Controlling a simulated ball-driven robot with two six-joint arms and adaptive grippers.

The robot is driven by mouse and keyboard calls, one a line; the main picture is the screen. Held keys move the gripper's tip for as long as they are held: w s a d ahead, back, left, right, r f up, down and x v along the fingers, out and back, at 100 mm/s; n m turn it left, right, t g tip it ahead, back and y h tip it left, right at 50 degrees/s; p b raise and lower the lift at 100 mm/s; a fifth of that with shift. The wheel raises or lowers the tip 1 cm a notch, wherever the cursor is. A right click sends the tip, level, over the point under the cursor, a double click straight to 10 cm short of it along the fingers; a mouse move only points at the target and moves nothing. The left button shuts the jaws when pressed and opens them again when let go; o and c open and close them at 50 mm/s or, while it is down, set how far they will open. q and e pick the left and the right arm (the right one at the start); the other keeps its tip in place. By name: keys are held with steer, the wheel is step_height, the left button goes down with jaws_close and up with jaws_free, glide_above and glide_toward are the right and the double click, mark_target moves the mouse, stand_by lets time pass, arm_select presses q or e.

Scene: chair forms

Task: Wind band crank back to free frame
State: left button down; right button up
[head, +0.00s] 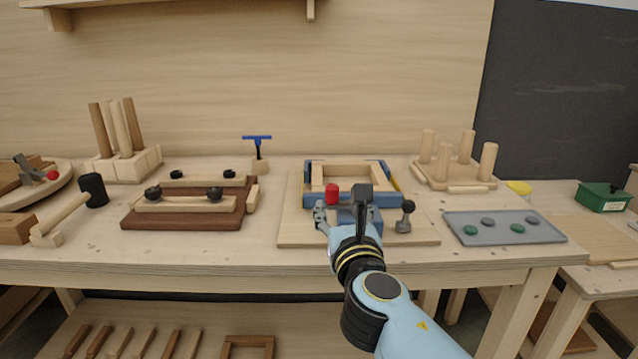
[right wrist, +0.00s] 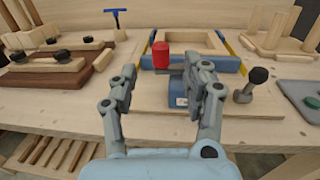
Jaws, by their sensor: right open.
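The band crank's red knob (head: 332,192) stands upright at the front of the clamp; it also shows in the right wrist view (right wrist: 160,55). The crank's blue housing (right wrist: 178,93) sits below and to the right of the knob. The wooden frame (head: 345,169) lies flat inside blue clamp pieces with a yellow band along the sides. My right gripper (head: 341,208) is open in front of the crank. Its fingers (right wrist: 160,92) are spread, with the knob beyond and between them in the wrist view; contact cannot be told. My left gripper is not in view.
A black-knobbed lever (head: 405,215) stands right of the clamp on the pale base board (head: 293,232). A grey tray (head: 550,236) with several discs lies to the right. A dark brown board (head: 135,216) with black knobs and a mallet (head: 93,190) lie to the left.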

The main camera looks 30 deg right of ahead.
mark_target(334, 190)
steer(key=x, duration=0.9)
steer(key=shift+w+d+f, duration=0.1)
jaws_close()
